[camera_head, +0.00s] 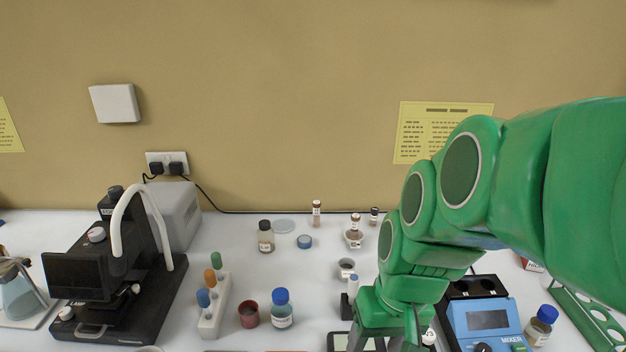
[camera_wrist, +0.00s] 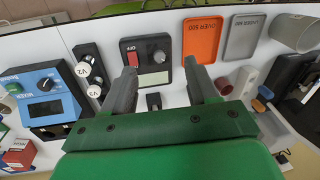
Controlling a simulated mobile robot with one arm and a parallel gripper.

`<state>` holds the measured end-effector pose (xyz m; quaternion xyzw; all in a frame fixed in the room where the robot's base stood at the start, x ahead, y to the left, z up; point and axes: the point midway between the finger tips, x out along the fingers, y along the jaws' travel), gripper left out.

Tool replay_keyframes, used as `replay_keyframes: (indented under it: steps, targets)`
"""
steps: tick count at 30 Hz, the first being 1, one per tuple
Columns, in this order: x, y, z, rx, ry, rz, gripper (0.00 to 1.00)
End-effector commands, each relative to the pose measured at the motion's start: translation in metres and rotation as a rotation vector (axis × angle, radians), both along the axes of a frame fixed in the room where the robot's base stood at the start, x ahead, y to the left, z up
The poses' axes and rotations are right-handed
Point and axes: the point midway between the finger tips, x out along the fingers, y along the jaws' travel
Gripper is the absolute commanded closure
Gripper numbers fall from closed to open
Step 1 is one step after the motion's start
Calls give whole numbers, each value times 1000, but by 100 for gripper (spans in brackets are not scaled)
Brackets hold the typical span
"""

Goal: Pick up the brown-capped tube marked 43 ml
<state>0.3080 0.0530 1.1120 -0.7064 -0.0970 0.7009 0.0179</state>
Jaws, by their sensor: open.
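One tube (camera_head: 316,214) stands at the left, another tube (camera_head: 355,224) stands in a small white holder, and a darker-capped tube (camera_head: 374,216) stands at the right. Their labels are too small to read, so I cannot tell which is marked 43 ml. My gripper (camera_wrist: 160,66) is open and empty in the wrist view, pointing toward a dark device (camera_wrist: 149,62). No brown-capped tube is clear between its fingers. In the head view my arm covers part of the bench.
A blue mixer (camera_head: 487,320) stands at the right, beside a blue-capped bottle (camera_head: 541,326). A white rack (camera_head: 214,312) with coloured-topped tools, a red cup (camera_head: 249,315) and another blue-capped bottle (camera_head: 281,312) stand left of my arm. A black microscope (camera_head: 110,290) stands farther left.

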Motion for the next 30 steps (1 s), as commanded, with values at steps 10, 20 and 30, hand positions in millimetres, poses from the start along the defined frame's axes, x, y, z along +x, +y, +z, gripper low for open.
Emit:
replay_keyframes:
  steps: [10, 20, 30]
  targets:
    - [75, 41, 20, 121, -151, 59, 41]
    - [155, -23, 15, -104, -341, 164, 41]
    - [276, -130, 36, -601, -548, 498, 41]
